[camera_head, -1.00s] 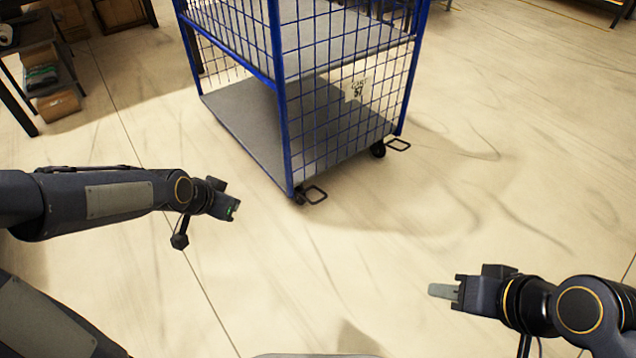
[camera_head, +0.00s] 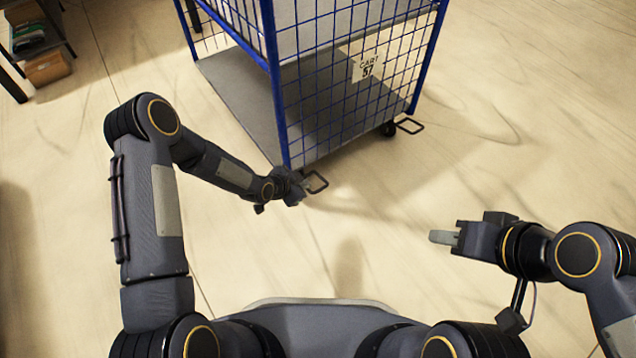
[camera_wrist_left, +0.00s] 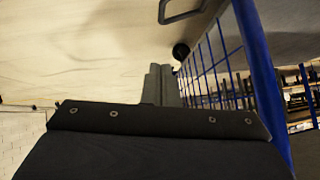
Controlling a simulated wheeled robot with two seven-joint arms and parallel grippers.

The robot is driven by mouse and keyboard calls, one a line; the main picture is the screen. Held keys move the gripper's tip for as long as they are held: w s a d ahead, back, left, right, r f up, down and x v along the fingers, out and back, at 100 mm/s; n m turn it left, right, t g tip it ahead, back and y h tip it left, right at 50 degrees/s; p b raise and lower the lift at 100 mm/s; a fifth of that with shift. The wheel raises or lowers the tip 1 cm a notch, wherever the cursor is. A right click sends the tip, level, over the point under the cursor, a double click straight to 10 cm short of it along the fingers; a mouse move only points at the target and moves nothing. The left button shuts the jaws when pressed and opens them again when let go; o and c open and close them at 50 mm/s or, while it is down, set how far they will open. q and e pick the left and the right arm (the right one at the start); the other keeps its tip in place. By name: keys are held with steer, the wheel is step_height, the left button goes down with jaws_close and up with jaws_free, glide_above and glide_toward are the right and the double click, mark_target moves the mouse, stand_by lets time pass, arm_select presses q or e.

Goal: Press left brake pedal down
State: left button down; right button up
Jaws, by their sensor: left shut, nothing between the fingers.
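The left brake pedal (camera_head: 315,182) is a dark wire loop at the foot of the blue cart's near corner post. My left gripper (camera_head: 297,198) is shut and empty, low beside that post and just left of the pedal. I cannot tell whether it touches the pedal. Its closed fingers show in the left wrist view (camera_wrist_left: 160,85), alongside the blue post and mesh. A dark loop (camera_wrist_left: 181,12) shows at the top of that view; I cannot tell which pedal it is. My right gripper (camera_head: 445,237) is out over bare floor, away from the cart.
The blue mesh cart (camera_head: 283,110) carries a label reading CART 57. A second pedal loop (camera_head: 410,126) and a black caster (camera_head: 389,129) are at its right corner. A shelf with boxes (camera_head: 48,68) stands at the upper left. The floor right of the cart is clear.

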arm_select(q)
steer(key=b, duration=0.5)
glide_above(324, 187)
steer(key=s+a, duration=0.2)
steer(key=s, duration=0.1)
step_height(324, 187, down, 8)
steer(key=shift+w+f+b, duration=0.2)
steer(key=shift+f+b, duration=0.25)
steer(key=shift+f, duration=0.3)
steer(key=shift+w+f+b, duration=0.2)
steer(key=shift+f+b, duration=0.2)
steer(key=shift+f, duration=0.3)
steer(key=shift+s, duration=0.1)
